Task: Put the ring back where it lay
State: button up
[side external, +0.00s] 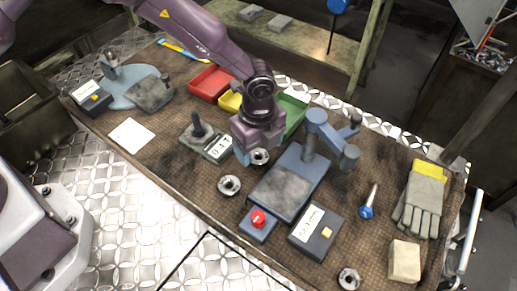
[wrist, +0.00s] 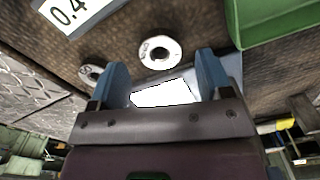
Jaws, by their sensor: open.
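Three metal rings show in the side view. One ring (side external: 260,156) is right beside my gripper's fingertips, by the blue-grey machine. A second ring (side external: 230,185) lies on the brown bench mat nearer the front. A third ring (side external: 349,279) lies at the front right edge. The pictures do not tell which one the task means. My gripper (side external: 245,157) points down, low over the bench, with nothing seen in it. In the wrist view my gripper (wrist: 163,65) has its blue fingers apart, and a marked ring (wrist: 160,50) lies just past the fingertips. Another ring (wrist: 91,73) lies left, partly covered.
A gauge with a "0.4" display (side external: 219,148) stands left of my gripper. The blue-grey machine (side external: 288,185) is close on the right. Red (side external: 211,83) and green (side external: 293,113) trays lie behind. A red-button box (side external: 258,222) and a grey meter (side external: 316,232) stand in front.

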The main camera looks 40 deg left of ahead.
notch_tip(320, 180, up, 10)
dwell(0.3)
jog(key=shift+r, duration=0.1)
jog(key=s+a+r+n+t, duration=0.2)
jog(key=s+a+r+n, duration=0.25)
jog(key=a+r, duration=0.35)
jog(key=s+a+r+n+t, duration=0.1)
jog(key=s+a+r+n, duration=0.2)
jog(key=a+r+n, duration=0.55)
jog(key=s+a+r+n+t, duration=0.1)
jog(key=s+a+r+n, duration=0.1)
jog(key=s, duration=0.5)
jog(key=s+a+r+n+t, duration=0.1)
jog(key=s+a+r+n, duration=0.2)
jog(key=s+a+n, duration=0.2)
jog(key=shift+s+n+t, duration=0.3)
jog(key=shift+s+n, duration=0.5)
jog(key=shift+s, duration=0.55)
jog(key=shift+r, duration=0.15)
